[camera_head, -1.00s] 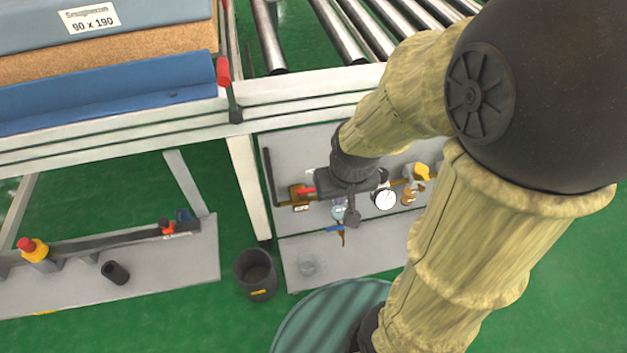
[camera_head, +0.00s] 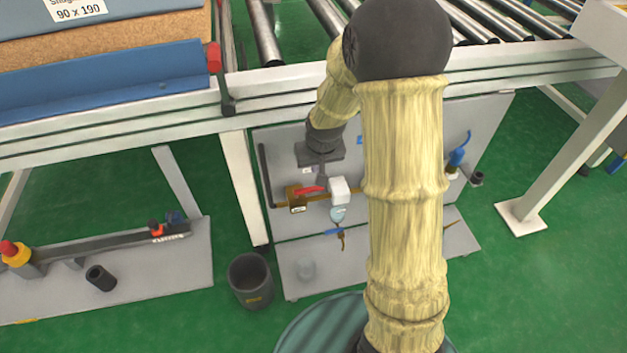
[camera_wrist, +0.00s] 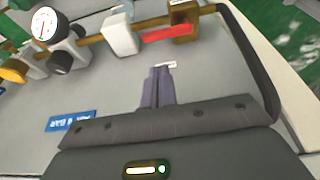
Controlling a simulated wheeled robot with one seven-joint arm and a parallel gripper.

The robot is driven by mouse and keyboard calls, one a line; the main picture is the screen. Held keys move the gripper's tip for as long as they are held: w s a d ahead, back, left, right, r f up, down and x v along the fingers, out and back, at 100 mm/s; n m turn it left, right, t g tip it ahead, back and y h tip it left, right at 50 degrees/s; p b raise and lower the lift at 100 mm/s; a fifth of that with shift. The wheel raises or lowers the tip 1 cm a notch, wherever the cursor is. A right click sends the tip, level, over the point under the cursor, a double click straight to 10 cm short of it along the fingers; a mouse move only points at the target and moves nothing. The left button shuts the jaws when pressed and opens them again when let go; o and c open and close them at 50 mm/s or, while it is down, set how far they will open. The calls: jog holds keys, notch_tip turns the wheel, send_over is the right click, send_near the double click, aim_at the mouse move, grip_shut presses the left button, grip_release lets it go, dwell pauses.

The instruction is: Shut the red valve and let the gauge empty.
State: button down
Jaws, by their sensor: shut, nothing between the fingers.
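The red valve lever (camera_head: 311,189) sits on a brass valve body (camera_head: 297,198) at the left of the panel's pipe and lies roughly along that pipe. In the wrist view the red lever (camera_wrist: 166,34) runs from the brass body (camera_wrist: 184,16) toward a white block (camera_wrist: 121,36). My gripper (camera_wrist: 158,70) is shut and empty, apart from the lever. In the head view my gripper (camera_head: 321,176) is just above it.
A yellow knob (camera_wrist: 14,70) and black knobs are near the gauge. A dark bucket (camera_head: 251,280) stands left of the panel. The conveyor frame (camera_head: 290,95) runs above.

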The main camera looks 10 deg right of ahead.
aim_at(309, 190)
jog(key=shift+f, duration=0.1)
jog(key=b+x, duration=0.5)
jog(key=x, duration=0.5)
jog(key=shift+w, duration=0.1)
